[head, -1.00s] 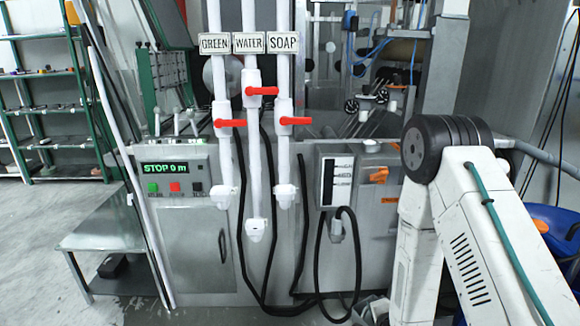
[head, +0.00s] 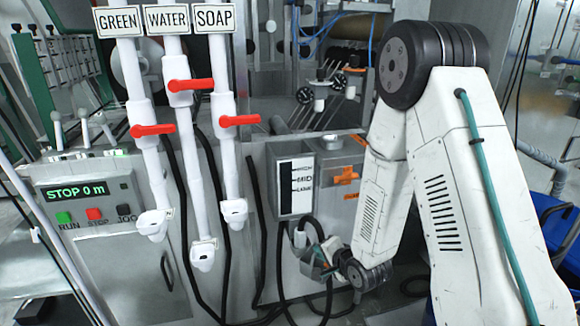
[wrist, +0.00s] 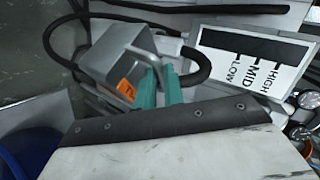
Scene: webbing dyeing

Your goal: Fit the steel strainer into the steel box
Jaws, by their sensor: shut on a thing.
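My gripper (wrist: 160,88) has teal fingers shut on the bent handle of a grey steel strainer (wrist: 103,57), which carries an orange label in the wrist view. In the head view the strainer (head: 312,266) and my gripper (head: 331,250) are small, low in front of the machine, below the level gauge. A steel box (head: 324,158) with an orange part on its front appears to be at the machine's right end, above and behind the strainer. The strainer is apart from that box's top. The box's inside is hidden.
The level gauge (head: 296,188) stands just above my gripper; it also shows in the wrist view (wrist: 252,62). A black hose (wrist: 180,82) loops close around the strainer. White pipes with red valve handles (head: 240,120) stand left. A blue bin (head: 563,235) is at the right edge.

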